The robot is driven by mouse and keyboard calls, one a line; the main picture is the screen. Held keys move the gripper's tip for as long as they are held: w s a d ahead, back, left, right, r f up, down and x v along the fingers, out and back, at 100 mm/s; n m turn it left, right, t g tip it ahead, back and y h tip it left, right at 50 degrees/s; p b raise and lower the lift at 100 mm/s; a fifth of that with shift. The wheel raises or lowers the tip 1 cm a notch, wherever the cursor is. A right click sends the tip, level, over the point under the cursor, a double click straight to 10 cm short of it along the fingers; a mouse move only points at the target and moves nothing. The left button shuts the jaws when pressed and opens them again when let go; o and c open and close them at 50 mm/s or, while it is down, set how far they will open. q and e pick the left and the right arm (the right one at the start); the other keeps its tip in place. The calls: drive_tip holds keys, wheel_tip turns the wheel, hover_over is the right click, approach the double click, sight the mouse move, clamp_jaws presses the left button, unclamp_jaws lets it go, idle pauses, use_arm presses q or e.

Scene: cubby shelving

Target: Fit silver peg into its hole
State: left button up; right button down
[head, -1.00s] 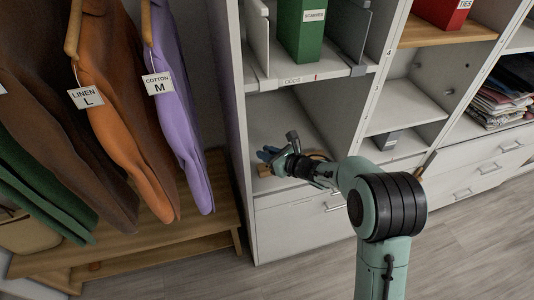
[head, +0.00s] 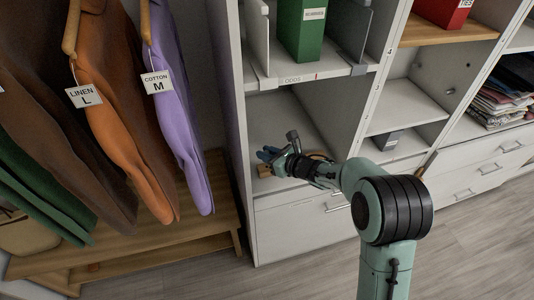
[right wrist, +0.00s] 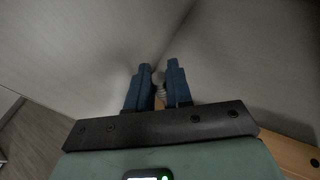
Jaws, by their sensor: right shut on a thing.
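My right gripper (head: 268,154) is in the lower left cubby of the shelving, near its front edge. In the right wrist view its two blue fingers (right wrist: 159,84) point away from the camera. They are shut on a small silver peg (right wrist: 159,88), which shows only as a grey sliver between them. A wooden block (head: 264,171) lies below the fingertips in the head view. A wooden piece also shows at the lower right of the right wrist view (right wrist: 292,156). The hole cannot be made out. My left gripper is not in view.
The cubby's shelf board (head: 284,76) with a green binder (head: 303,30) is above my arm. The cubby's left side panel (head: 235,130) stands close beside the gripper. Hanging garments (head: 180,120) and a wooden bench (head: 150,235) are further left. The cubby behind the gripper looks empty.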

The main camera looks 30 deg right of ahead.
drive_tip(key=shift+b, duration=0.3)
drive_tip(key=shift+f, duration=0.25)
drive_tip(key=shift+f+b, duration=0.1)
drive_tip(key=shift+b, duration=0.2)
drive_tip(key=shift+f+b, duration=0.95)
drive_tip(key=shift+f+b, duration=1.1)
drive_tip(key=c, duration=0.9)
unclamp_jaws()
drive_tip(key=shift+r, duration=0.1)
drive_tip(key=shift+c, duration=0.2)
